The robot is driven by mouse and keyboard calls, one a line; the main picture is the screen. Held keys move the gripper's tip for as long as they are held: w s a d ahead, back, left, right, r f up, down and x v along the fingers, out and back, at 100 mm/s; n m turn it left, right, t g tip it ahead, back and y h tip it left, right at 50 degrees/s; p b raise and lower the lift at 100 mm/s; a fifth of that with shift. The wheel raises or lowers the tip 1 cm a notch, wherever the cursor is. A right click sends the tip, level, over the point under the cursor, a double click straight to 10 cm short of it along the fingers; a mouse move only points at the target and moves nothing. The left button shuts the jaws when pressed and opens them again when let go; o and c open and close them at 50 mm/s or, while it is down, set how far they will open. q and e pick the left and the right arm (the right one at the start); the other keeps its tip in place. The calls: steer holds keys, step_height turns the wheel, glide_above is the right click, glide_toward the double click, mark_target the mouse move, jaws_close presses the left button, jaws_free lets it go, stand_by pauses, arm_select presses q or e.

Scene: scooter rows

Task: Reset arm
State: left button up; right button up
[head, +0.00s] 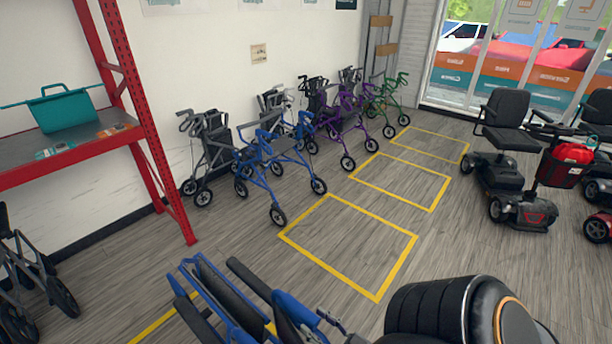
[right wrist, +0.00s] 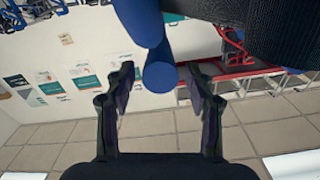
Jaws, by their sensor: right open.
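My right gripper (right wrist: 160,80) is open in the right wrist view, with one dark finger on each side. The rounded end of a blue tube (right wrist: 158,75) shows between the fingertips; I cannot tell whether they touch it. In the head view, a blue-framed folded mobility aid with black pads (head: 215,300) stands at the bottom, partly cut off. My right arm comes in beside it at the bottom right, and its gripper is mostly hidden there. My left gripper is in neither view.
Several rollators, including a blue one (head: 275,160) and a purple one (head: 345,122), line the wall. Empty yellow floor outlines (head: 376,300) lie ahead. A red rack (head: 150,130) holds a teal bag (head: 64,112) at left. A mobility scooter (head: 505,175) stands at right.

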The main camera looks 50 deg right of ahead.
mark_target(302, 312)
steer(key=s, duration=0.2)
steer(key=shift+s, duration=0.35)
steer(key=w, duration=0.8)
steer(key=shift+a, duration=0.1)
steer(key=shift+r, duration=0.1)
